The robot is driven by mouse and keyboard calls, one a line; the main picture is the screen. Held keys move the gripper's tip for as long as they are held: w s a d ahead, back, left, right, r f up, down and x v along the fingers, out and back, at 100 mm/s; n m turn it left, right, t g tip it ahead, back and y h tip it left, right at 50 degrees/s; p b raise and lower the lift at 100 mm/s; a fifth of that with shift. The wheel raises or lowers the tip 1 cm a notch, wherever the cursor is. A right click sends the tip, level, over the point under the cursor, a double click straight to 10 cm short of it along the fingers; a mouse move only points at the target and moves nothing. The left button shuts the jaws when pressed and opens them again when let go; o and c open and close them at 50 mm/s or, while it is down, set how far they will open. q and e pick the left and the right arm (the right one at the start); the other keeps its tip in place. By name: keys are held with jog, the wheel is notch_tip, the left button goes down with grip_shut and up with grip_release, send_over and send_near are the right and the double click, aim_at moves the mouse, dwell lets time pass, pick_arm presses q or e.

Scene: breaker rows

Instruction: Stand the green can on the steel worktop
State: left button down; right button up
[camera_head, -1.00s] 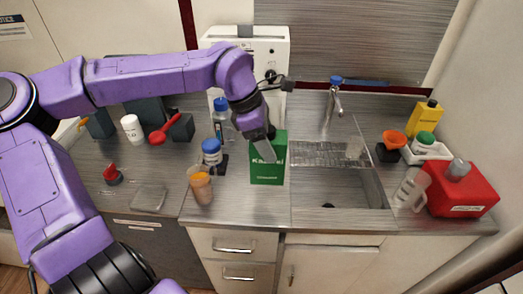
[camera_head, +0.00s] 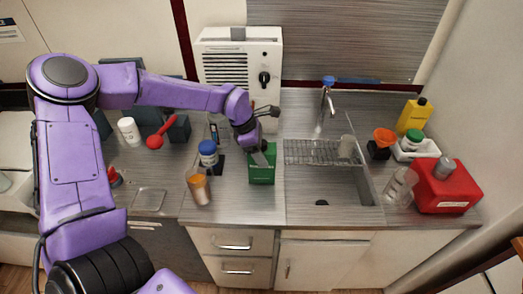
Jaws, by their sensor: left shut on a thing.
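The green can (camera_head: 262,174), a boxy green container, is upright on or just above the steel worktop (camera_head: 235,208), left of the sink. I cannot tell whether its base touches. My left gripper (camera_head: 259,157) comes down from above and is shut on the can's upper part, hiding some of its top. My right gripper is not in view.
An orange-capped bottle (camera_head: 199,189) and a blue-lidded jar (camera_head: 208,153) stand close left of the can. The sink (camera_head: 340,190) with a wire rack (camera_head: 310,152) lies right. A white appliance (camera_head: 240,62) stands behind. A red canister (camera_head: 447,188) is far right.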

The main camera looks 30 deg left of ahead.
pick_arm(q)
jog(key=shift+c, duration=1)
grip_release()
jog(key=shift+f, duration=0.1)
jog(key=b+v, duration=0.1)
jog(key=v, duration=1.1)
jog(key=shift+b, duration=0.3)
jog(key=shift+s+d, duration=0.1)
